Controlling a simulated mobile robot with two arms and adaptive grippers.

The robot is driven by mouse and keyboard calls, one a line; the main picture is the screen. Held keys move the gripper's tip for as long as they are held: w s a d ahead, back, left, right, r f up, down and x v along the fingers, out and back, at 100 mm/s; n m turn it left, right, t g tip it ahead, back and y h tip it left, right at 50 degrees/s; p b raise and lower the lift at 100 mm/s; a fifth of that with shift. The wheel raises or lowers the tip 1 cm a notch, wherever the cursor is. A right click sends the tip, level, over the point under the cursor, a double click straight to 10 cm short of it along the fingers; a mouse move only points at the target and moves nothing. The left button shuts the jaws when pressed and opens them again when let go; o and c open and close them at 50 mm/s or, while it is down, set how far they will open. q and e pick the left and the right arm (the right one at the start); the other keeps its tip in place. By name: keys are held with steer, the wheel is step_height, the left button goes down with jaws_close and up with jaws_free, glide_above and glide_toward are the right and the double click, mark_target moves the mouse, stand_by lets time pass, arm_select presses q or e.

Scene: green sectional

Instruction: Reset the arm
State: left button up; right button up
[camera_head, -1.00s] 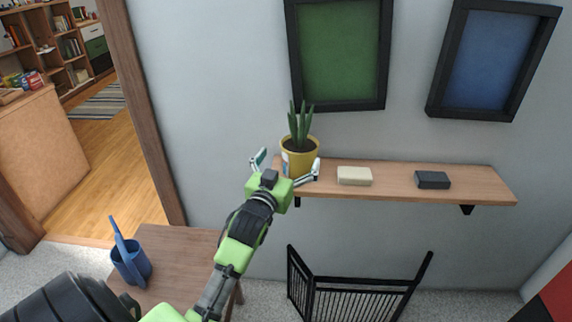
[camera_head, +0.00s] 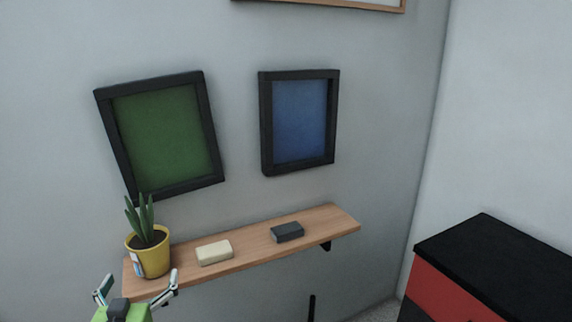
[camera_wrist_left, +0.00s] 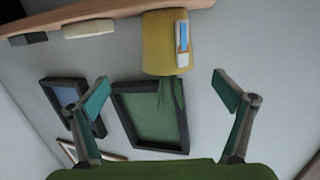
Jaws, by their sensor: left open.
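My left gripper (camera_head: 136,289) is open and empty at the bottom left of the head view. It is just in front of the left end of the wooden shelf (camera_head: 328,221), below a yellow pot with a green plant (camera_head: 152,258). In the left wrist view the two fingers of the left gripper (camera_wrist_left: 162,92) are spread wide. The yellow pot (camera_wrist_left: 158,42) shows upside down ahead of them, with a blue and white tag on its side, and nothing is between the fingers. My right gripper is not in view.
A cream block (camera_head: 214,252) and a dark grey block (camera_head: 287,232) lie on the shelf. Green (camera_head: 165,135) and blue (camera_head: 300,120) framed pictures hang above. A black-topped red cabinet (camera_head: 490,262) stands at the right. The wall between shelf and cabinet is bare.

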arm_select(q)
steer(key=s+d+f+m+g+h, duration=0.1)
steer(key=s+d+f+g, duration=0.3)
steer(key=f, duration=0.3)
steer(key=s+d+f+m+g+h, duration=0.1)
steer(key=s+d+f+g+h, duration=0.1)
steer(key=s+d+f, duration=0.35)
steer(key=s+d+f+m+g+h, duration=0.1)
steer(key=s+d+f+m+g, duration=0.2)
steer(key=s, duration=0.7)
steer(key=s+d+f+g+h, duration=0.1)
steer(key=s+d+f+g, duration=0.35)
steer(key=s, duration=0.55)
step_height(320, 180, down, 25)
steer(key=s+p, duration=0.2)
steer(key=s+a+f+g+p, duration=0.1)
steer(key=s+a+f, duration=0.1)
steer(key=s+f, duration=1.3)
steer(key=shift+s+g, duration=0.35)
steer(key=shift+s, duration=0.45)
steer(key=shift+a, duration=0.1)
